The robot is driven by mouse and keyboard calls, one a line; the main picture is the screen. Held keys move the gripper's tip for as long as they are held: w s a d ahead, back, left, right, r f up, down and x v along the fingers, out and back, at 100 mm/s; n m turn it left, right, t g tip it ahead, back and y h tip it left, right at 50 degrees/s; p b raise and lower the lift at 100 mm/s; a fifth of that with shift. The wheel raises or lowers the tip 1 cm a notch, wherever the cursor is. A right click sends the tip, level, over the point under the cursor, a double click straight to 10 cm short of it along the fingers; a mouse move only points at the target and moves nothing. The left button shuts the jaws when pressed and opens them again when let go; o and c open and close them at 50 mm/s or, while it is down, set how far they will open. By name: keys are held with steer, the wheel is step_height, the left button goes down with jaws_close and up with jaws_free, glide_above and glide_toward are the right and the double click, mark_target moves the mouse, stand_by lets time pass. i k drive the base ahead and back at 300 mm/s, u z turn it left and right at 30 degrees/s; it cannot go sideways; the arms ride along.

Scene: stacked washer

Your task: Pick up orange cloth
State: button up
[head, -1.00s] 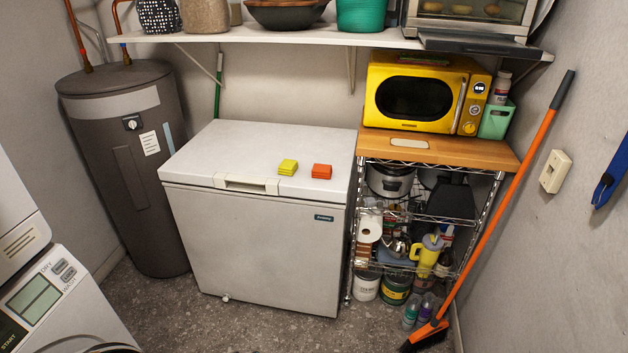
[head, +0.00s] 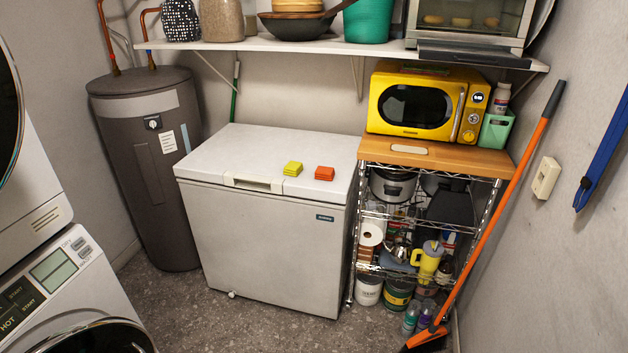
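The freezer lid is shut. My gripper is not in view.
A wooden-topped wire rack (head: 455,157) with a yellow microwave (head: 415,103) stands right of the freezer. A shelf (head: 270,44) hangs above. An orange-handled broom (head: 490,225) leans at right. Stacked washers (head: 70,290) stand at left. The floor before the freezer (head: 235,325) is clear.

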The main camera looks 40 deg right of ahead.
mark_target(323, 174)
steer(key=z, duration=0.15)
steer(key=i, duration=0.95)
steer(key=u, duration=0.05)
